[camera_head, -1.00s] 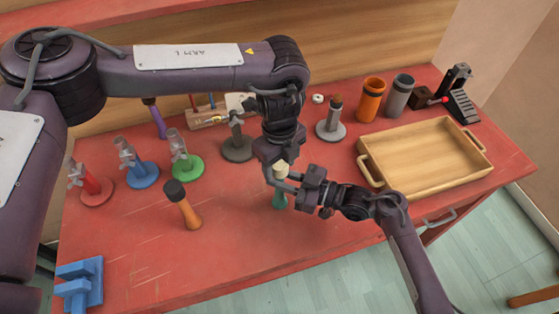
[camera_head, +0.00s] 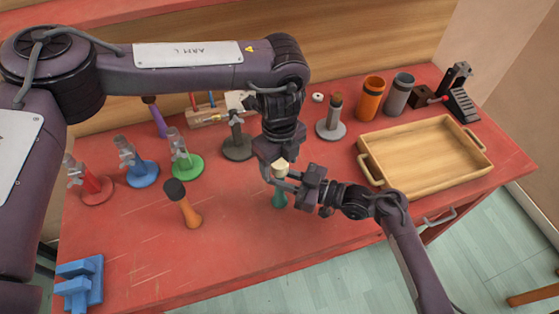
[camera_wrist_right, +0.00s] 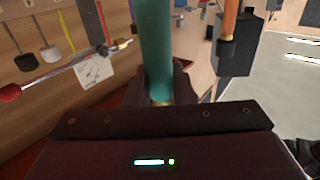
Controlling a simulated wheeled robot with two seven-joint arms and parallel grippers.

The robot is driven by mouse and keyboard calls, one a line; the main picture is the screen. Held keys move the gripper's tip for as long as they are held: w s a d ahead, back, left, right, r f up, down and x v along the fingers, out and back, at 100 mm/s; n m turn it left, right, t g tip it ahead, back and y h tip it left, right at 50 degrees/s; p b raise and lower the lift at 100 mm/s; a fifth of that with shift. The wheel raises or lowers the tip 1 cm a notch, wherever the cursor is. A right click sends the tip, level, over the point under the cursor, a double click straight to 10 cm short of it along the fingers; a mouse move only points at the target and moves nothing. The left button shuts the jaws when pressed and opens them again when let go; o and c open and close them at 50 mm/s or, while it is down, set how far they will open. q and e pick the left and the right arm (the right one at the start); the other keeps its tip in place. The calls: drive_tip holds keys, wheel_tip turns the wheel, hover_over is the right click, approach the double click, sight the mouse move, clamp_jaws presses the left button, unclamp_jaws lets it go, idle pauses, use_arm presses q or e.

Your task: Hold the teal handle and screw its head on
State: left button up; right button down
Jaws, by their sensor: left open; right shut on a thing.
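The teal handle (camera_head: 279,199) stands upright near the middle of the red table. My right gripper (camera_head: 284,186) is shut on it, coming in from the right. In the right wrist view the teal handle (camera_wrist_right: 157,45) rises between the fingers (camera_wrist_right: 160,88). A cream head (camera_head: 281,169) sits at the top of the handle; whether it is threaded on cannot be told. My left gripper (camera_head: 279,163) points down from above, open, with its fingers around or very close to the cream head. The fingers partly hide the joint between head and handle.
An orange handle with a dark head (camera_head: 183,204) stands to the left. Red, blue and green stands (camera_head: 188,167) are behind it. A wooden tray (camera_head: 425,122) lies at right, with orange (camera_head: 370,99) and grey cups behind. The front middle table is clear.

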use_arm(q)
wheel_tip(320, 180, up, 12)
idle(0.4)
use_arm(e)
drive_tip(key=c, duration=1.2)
unclamp_jaws()
drive_tip(key=shift+o, duration=0.2)
use_arm(q)
wheel_tip(320, 180, down, 2)
drive_tip(key=shift+f+b, duration=0.1)
drive_tip(key=shift+b, duration=0.9)
use_arm(e)
drive_tip(key=v, duration=0.7)
drive_tip(key=shift+s+d, duration=0.15)
drive_tip(key=shift+d, duration=0.25)
